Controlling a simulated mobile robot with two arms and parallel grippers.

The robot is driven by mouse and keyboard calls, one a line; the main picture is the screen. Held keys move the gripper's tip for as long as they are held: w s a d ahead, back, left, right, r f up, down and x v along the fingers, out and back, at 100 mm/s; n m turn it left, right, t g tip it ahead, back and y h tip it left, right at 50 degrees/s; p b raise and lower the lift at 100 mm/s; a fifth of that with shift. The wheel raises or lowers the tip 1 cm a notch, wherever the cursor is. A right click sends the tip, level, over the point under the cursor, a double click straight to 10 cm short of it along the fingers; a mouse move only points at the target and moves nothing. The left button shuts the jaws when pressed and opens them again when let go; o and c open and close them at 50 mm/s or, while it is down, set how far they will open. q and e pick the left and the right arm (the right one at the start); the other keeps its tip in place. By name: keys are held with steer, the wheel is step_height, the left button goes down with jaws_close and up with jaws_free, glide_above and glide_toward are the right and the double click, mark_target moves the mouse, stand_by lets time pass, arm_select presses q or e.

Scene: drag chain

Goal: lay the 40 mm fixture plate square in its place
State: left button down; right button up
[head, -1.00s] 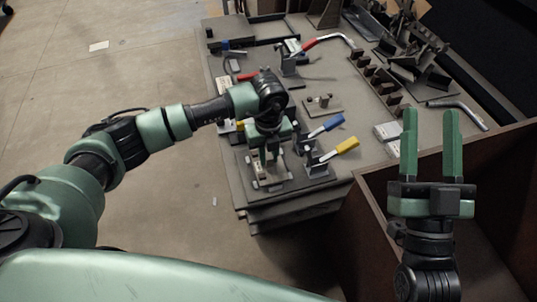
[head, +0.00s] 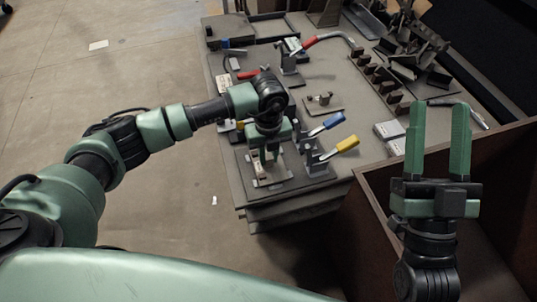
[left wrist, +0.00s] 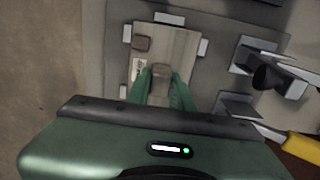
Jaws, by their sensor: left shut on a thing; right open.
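The fixture plate (left wrist: 178,48) is a pale, brownish plate with a small block near one corner and a raised block (left wrist: 160,72) in its middle. It lies at or just above a grey base, between several pale stops (left wrist: 170,18); I cannot tell whether it touches the base. My left gripper (head: 267,163) is shut on the raised block, fingers pointing down; it also shows in the left wrist view (left wrist: 160,88). In the head view the plate (head: 262,172) is partly hidden by the gripper. My right gripper (head: 437,115) is open and empty, above the brown bin.
Toggle clamps with blue (head: 333,120) and yellow (head: 347,144) handles stand just right of the plate. Another small plate with a knob (head: 323,105) lies further back on the bench (head: 350,120). A brown open bin (head: 372,205) stands at the front right.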

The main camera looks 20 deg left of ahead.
arm_select(q)
steer(key=shift+f, duration=0.25)
arm_select(e)
steer(key=shift+s+r+t, duration=0.4)
steer(key=shift+s, duration=0.1)
arm_select(q)
steer(key=shift+f, duration=0.1)
arm_select(e)
steer(key=shift+s+r, duration=0.15)
steer(key=shift+r, duration=0.05)
arm_select(q)
steer(key=shift+f, duration=0.1)
arm_select(e)
steer(key=shift+s+d+r+t, duration=0.1)
steer(key=shift+s+r+t, duration=0.15)
steer(key=shift+s+t, duration=0.05)
arm_select(q)
steer(key=c, duration=1.2)
jaws_free()
steer(key=shift+b, duration=0.3)
steer(key=shift+o, duration=0.2)
